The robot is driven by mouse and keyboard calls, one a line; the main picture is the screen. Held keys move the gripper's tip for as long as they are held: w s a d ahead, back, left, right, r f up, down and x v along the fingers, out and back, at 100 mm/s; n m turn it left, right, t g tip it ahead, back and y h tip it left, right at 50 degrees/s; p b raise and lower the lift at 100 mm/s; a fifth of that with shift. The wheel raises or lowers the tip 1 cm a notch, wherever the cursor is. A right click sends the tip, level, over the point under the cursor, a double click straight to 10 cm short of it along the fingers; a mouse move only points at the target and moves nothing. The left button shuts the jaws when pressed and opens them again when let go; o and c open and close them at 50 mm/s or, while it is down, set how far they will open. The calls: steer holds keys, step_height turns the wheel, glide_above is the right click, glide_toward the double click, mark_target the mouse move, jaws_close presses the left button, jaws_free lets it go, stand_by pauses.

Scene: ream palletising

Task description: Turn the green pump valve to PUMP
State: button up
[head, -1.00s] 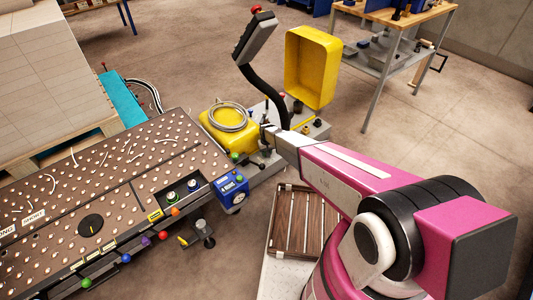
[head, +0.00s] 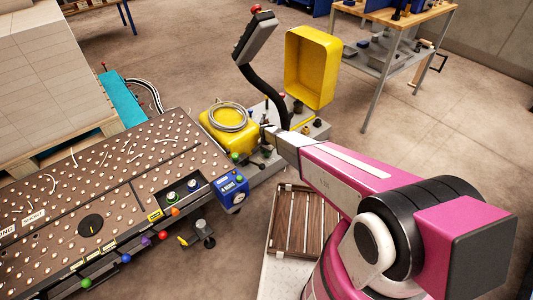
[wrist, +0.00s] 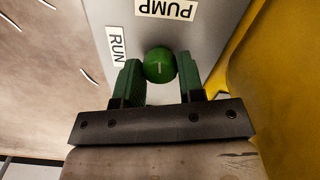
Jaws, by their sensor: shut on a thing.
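The green pump valve (wrist: 160,65) is a round green knob with a short pale mark on its face, in the wrist view. A PUMP label (wrist: 166,9) lies above it, upside down in the picture, and a RUN label (wrist: 117,44) lies to its upper left. The pale mark runs nearly up and down in the picture, between the two labels' directions. My gripper (wrist: 158,78) is shut on the knob, with one green finger on each side. In the head view my gripper is small beside the yellow tank, and I cannot make out the valve in its grasp.
A yellow tank (head: 231,139) with a coiled hose stands left of my gripper. A black gooseneck (head: 270,90) and an open yellow box (head: 312,68) rise behind it. A studded table (head: 110,190) fills the left. A yellow wall (wrist: 275,75) is close on the right in the wrist view.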

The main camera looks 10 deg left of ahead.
steer(key=shift+m, duration=0.7)
steer(key=o, duration=0.9)
step_height(320, 180, up, 11)
steer(key=shift+f, duration=0.1)
stand_by(0.4)
